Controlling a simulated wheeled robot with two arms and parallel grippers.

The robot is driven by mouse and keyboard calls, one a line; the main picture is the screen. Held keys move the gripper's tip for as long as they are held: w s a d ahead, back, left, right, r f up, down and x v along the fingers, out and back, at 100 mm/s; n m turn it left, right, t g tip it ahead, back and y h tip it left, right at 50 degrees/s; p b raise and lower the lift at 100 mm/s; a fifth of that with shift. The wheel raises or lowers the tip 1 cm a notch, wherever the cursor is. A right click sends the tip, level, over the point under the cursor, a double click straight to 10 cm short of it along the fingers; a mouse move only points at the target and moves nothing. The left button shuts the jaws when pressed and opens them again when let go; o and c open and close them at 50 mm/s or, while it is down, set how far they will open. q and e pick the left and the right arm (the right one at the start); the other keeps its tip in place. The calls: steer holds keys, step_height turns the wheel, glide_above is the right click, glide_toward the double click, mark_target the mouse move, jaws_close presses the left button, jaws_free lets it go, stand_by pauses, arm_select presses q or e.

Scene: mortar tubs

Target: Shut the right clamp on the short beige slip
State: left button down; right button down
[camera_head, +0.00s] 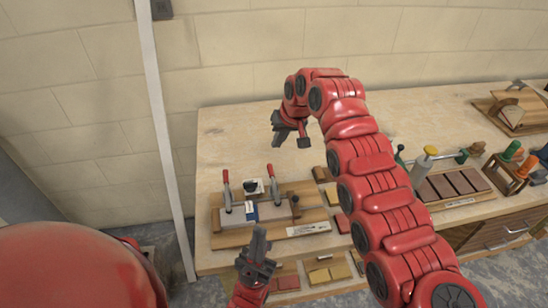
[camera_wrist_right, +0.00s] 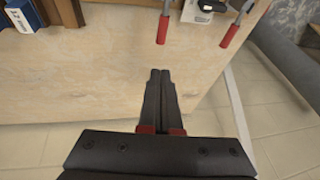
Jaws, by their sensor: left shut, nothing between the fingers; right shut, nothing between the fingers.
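The right clamp (camera_head: 271,182), with a red handle standing up, is on the wooden jig at the left of the bench. It also shows in the right wrist view (camera_wrist_right: 163,29). Several flat beige and brown pieces (camera_head: 320,276) lie on and by the front of the bench; I cannot tell which is the short beige slip. My right gripper (camera_head: 281,137) is shut and empty over the bench, behind the clamps; it points from the lower middle in the wrist view (camera_wrist_right: 160,75). My left gripper (camera_head: 254,240) is shut and empty in front of the jig.
A rack of brown pieces (camera_head: 455,185) and a stand with coloured handles (camera_head: 510,165) are at the right. The bench (camera_head: 235,130) is bare at the back left.

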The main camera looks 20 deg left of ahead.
step_height(320, 180, up, 6)
steer(key=d, duration=0.1)
steer(key=shift+w, duration=0.4)
